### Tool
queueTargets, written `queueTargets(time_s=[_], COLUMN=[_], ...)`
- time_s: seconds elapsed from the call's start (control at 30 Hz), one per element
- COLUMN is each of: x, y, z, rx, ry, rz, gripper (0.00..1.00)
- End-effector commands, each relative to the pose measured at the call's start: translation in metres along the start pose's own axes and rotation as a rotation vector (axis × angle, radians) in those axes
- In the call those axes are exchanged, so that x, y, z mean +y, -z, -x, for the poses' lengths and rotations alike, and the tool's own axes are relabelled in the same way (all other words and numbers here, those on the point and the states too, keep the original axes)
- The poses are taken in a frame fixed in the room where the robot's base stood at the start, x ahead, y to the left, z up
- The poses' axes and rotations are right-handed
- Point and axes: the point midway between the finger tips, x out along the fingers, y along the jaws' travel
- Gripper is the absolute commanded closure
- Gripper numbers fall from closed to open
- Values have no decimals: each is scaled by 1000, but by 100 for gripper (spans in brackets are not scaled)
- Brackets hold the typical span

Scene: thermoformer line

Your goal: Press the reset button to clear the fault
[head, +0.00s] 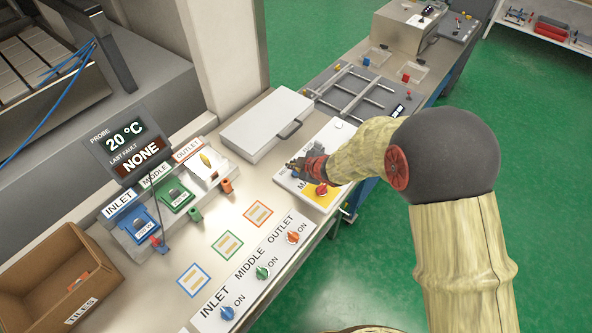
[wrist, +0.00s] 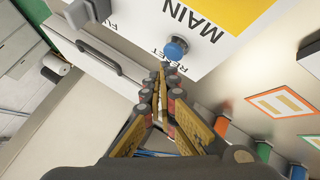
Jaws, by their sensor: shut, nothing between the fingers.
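A small gap shows in the picture; the depth between tips and panel is hard to tell. In the head view my gripper (head: 300,168) is over the white panel (head: 332,137), and I cannot make out the reset button there. The display (head: 128,143) reads 20 °C and LAST FAULT NONE.
A white lidded box (head: 267,123) with a handle lies beside the panel. INLET, MIDDLE and OUTLET switches (head: 262,272) are at the front edge. A cardboard TILES box (head: 40,262) stands at the lower left. A metal frame (head: 365,92) lies behind my gripper.

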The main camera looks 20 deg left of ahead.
Motion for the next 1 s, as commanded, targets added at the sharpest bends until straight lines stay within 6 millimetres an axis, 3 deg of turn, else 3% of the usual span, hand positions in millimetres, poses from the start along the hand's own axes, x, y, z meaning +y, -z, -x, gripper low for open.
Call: queueTargets(time_s=[0.27,0.77,1.0], x=[2,25,25], y=[3,25,25], z=[3,34,35], rx=[0,0,0], ry=[0,0,0], rz=[0,0,0], gripper=[100,100,100])
